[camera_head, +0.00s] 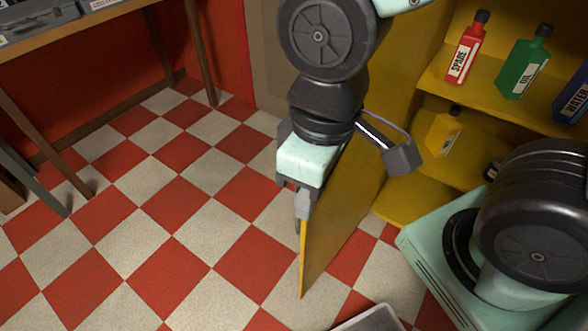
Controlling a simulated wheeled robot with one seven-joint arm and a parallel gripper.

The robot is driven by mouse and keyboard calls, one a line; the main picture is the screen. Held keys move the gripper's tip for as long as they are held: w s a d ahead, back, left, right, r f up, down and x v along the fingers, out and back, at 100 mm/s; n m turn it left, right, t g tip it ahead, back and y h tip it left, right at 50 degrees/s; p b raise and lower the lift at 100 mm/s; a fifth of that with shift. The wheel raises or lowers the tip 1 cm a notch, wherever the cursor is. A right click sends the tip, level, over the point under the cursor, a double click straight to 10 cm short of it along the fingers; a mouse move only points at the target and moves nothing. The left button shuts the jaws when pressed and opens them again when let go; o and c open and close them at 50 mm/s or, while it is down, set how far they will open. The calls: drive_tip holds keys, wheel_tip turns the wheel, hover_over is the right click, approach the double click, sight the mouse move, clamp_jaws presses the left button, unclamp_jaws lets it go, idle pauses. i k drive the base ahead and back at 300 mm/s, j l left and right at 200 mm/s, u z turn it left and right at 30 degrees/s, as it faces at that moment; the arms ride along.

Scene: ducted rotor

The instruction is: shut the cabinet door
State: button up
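The yellow cabinet (425,207) stands at the right with its front open and its shelves showing. Its yellow door (335,235) stands swung out, seen nearly edge-on, with its free edge toward me. My gripper (302,212) points down at the upper part of the door's free edge, on its left side. A grey finger overlaps the door edge in the picture; I cannot tell whether it touches. The other finger is not clearly visible, so I cannot tell whether the gripper is open or shut. My arm hides the door's top.
The shelves hold a red bottle (466,50), a green bottle (523,65), a blue bottle (575,100) and a yellow container (443,132). A wooden table (75,33) stands at the upper left. The checkered floor (150,225) left of the door is clear.

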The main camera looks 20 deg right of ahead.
sight(394, 69)
drive_tip(key=j+u, duration=0.3)
drive_tip(key=u, duration=0.15)
drive_tip(key=i+j+u, duration=0.1)
drive_tip(key=j+u, duration=0.15)
drive_tip(key=u, duration=0.15)
drive_tip(key=i+j+z, duration=0.35)
drive_tip(key=z, duration=0.35)
drive_tip(key=i+j+z, duration=0.1)
drive_tip(key=j+z, duration=0.4)
drive_tip(key=z, duration=0.35)
drive_tip(key=i+j+z, duration=0.1)
drive_tip(key=j+z, duration=0.4)
drive_tip(key=z, duration=0.35)
drive_tip(key=j+z, duration=0.25)
drive_tip(key=z, duration=0.2)
drive_tip(key=k+j+u, duration=0.1)
drive_tip(key=u, duration=0.6)
drive_tip(key=k+j+u, duration=0.1)
drive_tip(key=u, duration=0.25)
drive_tip(key=j, duration=0.1)
